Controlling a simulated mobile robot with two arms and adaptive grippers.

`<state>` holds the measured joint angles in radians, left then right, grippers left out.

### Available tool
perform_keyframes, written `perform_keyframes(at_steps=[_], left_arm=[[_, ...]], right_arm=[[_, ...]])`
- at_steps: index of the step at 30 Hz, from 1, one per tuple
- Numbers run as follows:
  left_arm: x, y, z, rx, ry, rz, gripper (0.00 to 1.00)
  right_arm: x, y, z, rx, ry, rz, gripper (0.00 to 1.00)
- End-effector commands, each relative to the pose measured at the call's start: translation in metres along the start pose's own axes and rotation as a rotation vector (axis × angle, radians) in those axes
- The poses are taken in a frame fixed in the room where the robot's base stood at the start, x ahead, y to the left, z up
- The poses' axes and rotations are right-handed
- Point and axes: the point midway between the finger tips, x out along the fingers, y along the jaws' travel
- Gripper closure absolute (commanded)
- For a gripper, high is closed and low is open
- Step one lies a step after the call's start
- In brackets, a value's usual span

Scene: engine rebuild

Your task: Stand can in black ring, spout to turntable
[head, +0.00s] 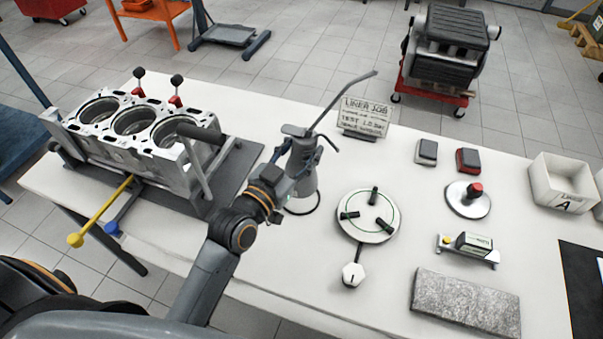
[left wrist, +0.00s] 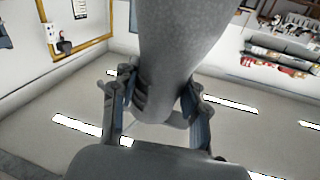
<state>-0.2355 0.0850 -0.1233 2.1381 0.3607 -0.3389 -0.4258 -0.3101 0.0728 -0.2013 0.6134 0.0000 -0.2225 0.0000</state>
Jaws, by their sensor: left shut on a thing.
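A grey oil can (head: 303,172) with a long thin spout stands roughly upright on or just above the white table. Its spout rises to the upper right, towards the sign and above the turntable's far side. My left gripper (head: 292,168) is shut on the can's body. In the left wrist view the can (left wrist: 178,50) fills the space between the fingers of the gripper (left wrist: 155,105). A black ring (head: 304,210) shows as a thin arc around the can's base; whether the base touches the table is unclear. The round white turntable (head: 368,228) lies to the right. My right gripper is not seen.
An engine block (head: 140,130) in a grey stand is at the left, with yellow and blue handles (head: 75,240) jutting forward. A sign (head: 362,118) stands behind the turntable. A grey stone slab (head: 465,305), gauge parts and a white bin (head: 562,180) are at the right.

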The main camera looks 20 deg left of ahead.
Motion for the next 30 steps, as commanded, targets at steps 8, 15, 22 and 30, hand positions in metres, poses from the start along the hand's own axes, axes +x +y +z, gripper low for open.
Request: perform_keyframes(at_steps=[8, 15, 22, 30], left_arm=[[0.0, 0.004, 0.027, 0.001, 0.004, -0.001, 1.0], [0.0, 0.006, 0.049, 0.002, 0.008, -0.002, 1.0], [0.0, 0.006, 0.049, 0.001, 0.009, -0.003, 1.0], [-0.001, 0.007, 0.054, 0.001, 0.002, -0.001, 0.32]], right_arm=[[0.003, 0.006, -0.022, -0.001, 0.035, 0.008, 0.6], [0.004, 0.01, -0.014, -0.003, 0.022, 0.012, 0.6], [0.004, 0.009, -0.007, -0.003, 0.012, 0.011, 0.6], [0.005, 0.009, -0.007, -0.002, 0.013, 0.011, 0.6]])
